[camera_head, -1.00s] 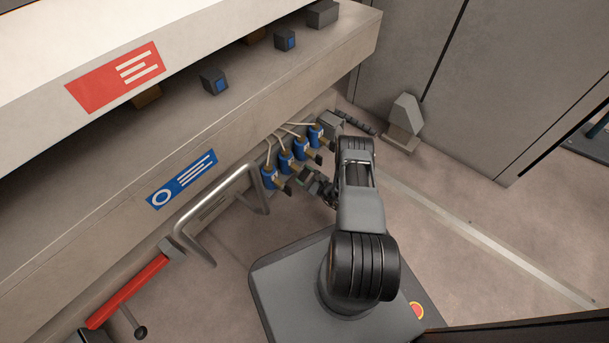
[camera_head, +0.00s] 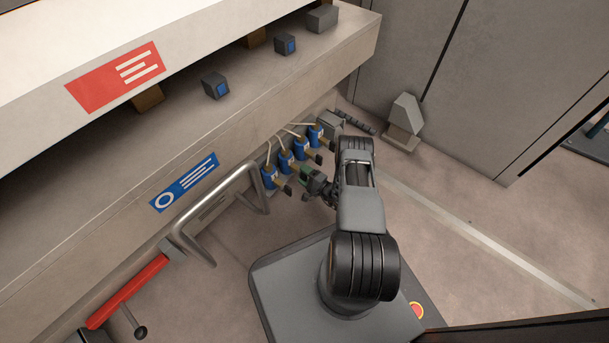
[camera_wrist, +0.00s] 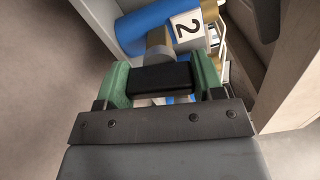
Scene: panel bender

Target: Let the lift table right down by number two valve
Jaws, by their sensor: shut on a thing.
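The number two valve (camera_wrist: 190,31) has a blue body and a white tag marked 2. In the wrist view, my gripper (camera_wrist: 161,82) has its green fingers on both sides of the valve's black handle (camera_wrist: 160,77) and is shut on it. In the head view, my gripper (camera_head: 309,177) is at the second valve from the left (camera_head: 286,163), and hides its handle. The lift table appears to be the long beige beam (camera_head: 245,112) with a blue label. A dark gap separates it from the upper beam with the red label.
Other blue valves (camera_head: 270,177) stand close on both sides in the row. A bent metal rail (camera_head: 213,198) and a red-handled bar (camera_head: 127,291) are to the left. A grey block (camera_head: 405,123) stands behind my arm.

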